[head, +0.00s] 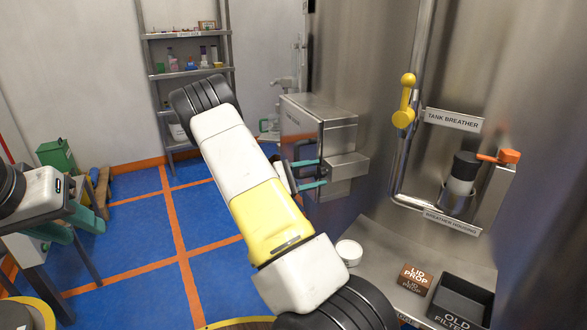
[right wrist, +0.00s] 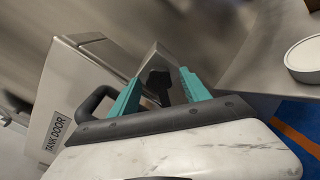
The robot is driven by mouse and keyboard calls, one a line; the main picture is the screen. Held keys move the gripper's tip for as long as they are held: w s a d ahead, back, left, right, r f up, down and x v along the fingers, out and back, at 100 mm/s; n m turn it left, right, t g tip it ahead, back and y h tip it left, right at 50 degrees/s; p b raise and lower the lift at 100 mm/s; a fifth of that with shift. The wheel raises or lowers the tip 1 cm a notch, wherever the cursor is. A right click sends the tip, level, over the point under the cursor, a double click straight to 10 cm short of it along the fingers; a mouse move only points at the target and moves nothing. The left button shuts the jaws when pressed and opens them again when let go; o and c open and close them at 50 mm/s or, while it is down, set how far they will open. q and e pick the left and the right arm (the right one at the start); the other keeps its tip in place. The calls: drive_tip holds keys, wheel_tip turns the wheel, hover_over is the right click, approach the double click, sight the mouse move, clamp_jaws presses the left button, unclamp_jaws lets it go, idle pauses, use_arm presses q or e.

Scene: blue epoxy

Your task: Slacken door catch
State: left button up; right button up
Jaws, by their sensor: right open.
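The tank door (head: 300,120) is a grey metal box-like door on the steel tank, and its label shows in the right wrist view (right wrist: 55,133). A black loop handle (right wrist: 93,102) sits on its front. A dark knob-like part, seemingly the door catch (right wrist: 159,83), shows between the teal fingers of my right gripper (right wrist: 162,88). My right gripper is open, with a finger on either side of it; contact cannot be told. In the head view the right gripper (head: 322,173) points at the steel block (head: 347,167) beside the door. My left gripper (head: 62,228) is far left, away from the tank.
A steel ledge holds a white round lid (head: 349,252), a brown lid prop block (head: 415,279) and a black old filter tray (head: 461,300). A yellow handle (head: 405,100) and the tank breather (head: 461,175) are at right. A shelf (head: 185,70) stands behind. Blue floor is open at left.

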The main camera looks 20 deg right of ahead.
drive_tip(key=shift+w+a+r, duration=0.2)
drive_tip(key=shift+w+r, duration=0.1)
drive_tip(key=shift+w, duration=0.25)
drive_tip(key=shift+w+a, duration=0.1)
drive_tip(key=shift+a, duration=0.85)
drive_tip(key=shift+a+f, duration=0.15)
drive_tip(key=shift+a, duration=1.8)
drive_tip(key=a, duration=0.7)
drive_tip(key=shift+a, duration=0.4)
